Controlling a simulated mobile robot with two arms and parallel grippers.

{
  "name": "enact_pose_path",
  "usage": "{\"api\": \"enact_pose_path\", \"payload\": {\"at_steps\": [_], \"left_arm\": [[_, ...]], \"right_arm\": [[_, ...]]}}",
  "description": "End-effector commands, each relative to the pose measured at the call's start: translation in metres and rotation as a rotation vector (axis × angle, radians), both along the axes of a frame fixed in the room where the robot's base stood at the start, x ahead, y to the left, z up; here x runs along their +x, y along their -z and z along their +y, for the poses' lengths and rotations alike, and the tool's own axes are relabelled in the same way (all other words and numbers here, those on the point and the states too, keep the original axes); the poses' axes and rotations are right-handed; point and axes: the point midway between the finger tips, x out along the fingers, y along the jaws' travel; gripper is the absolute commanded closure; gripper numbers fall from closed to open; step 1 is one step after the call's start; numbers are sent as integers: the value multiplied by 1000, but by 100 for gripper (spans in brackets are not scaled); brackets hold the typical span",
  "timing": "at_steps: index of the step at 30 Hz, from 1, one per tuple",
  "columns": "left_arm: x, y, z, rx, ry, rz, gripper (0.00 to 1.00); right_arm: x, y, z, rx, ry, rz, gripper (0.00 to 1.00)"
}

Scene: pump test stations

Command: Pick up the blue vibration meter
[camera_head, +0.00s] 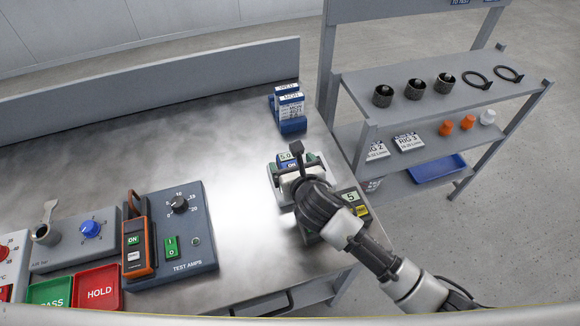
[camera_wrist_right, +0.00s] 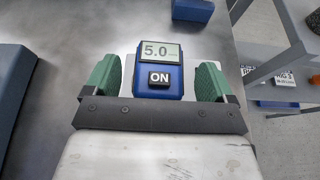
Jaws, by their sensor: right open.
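The blue vibration meter (camera_wrist_right: 146,87) shows in the right wrist view with a "5.0" display and a black "ON" button. It lies between the two green fingertips of my right gripper (camera_wrist_right: 158,80), which is open, with a gap on each side of the meter. In the head view the meter (camera_head: 286,158) is partly hidden behind my right gripper (camera_head: 298,166) on the right part of the metal table. My left gripper is in neither view.
A blue holder with cards (camera_head: 290,108) stands behind the meter on the metal table (camera_head: 95,150). A dark device with a "5" display (camera_head: 350,197) sits by my right arm. The TEST AMPS box (camera_head: 190,228) is at left. A shelf rack (camera_head: 440,100) stands at right.

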Motion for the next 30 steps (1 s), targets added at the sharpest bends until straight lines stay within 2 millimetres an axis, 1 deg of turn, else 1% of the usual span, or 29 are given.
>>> {"api": "enact_pose_path", "payload": {"at_steps": [1,5,12,13,25,26,30], "left_arm": [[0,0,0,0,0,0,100],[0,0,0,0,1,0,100],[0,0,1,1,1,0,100],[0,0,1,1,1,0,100],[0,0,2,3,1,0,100],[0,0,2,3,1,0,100],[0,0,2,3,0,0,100]], "right_arm": [[7,3,3,2,2,2,15],[18,8,6,1,2,1,15],[19,8,6,1,0,0,15],[19,8,6,1,0,0,16],[19,9,6,1,0,1,78],[19,9,6,1,0,1,81],[19,7,6,2,-1,-1,81]]}}
